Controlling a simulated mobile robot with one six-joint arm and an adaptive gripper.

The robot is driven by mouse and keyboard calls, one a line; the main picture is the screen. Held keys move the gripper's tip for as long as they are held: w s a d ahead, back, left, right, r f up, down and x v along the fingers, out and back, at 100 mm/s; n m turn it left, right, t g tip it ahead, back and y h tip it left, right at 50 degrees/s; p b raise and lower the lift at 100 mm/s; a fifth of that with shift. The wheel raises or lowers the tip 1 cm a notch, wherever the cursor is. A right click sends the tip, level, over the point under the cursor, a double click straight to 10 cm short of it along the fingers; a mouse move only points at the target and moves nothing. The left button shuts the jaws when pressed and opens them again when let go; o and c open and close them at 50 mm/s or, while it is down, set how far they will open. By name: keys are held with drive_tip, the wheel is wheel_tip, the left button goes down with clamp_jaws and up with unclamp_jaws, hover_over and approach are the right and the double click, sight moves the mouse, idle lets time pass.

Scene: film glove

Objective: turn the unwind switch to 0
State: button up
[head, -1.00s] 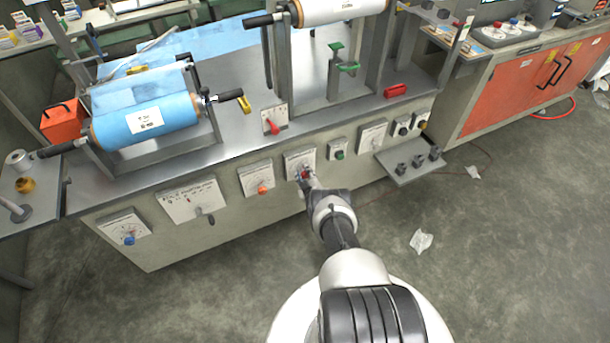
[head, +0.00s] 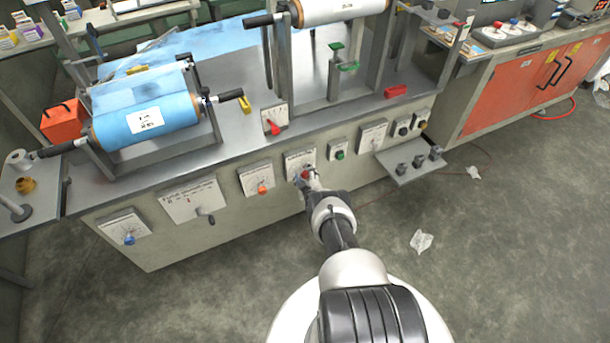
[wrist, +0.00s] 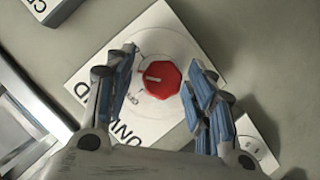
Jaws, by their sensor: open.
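The unwind switch is a red faceted knob (wrist: 163,80) on a white plate (wrist: 160,22) with partly hidden black lettering. A pale line on the knob points left in the wrist view. Small marks lie beside the knob, too small to read surely. My gripper (wrist: 163,62) is open, with one blue-padded finger on each side of the knob and a gap visible on both sides. In the head view the knob (head: 305,174) shows just beyond my gripper (head: 308,182), under its plate (head: 299,158) on the cabinet front.
Other controls share the panel: an orange knob (head: 262,189) to the left, a green button (head: 339,155) to the right. A shelf with grey knobs (head: 410,171) juts out farther right.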

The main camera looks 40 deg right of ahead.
drive_tip(key=shift+s, duration=0.1)
drive_tip(key=v, duration=1.1)
drive_tip(key=shift+s+a+r, duration=0.2)
drive_tip(key=shift+s, duration=0.1)
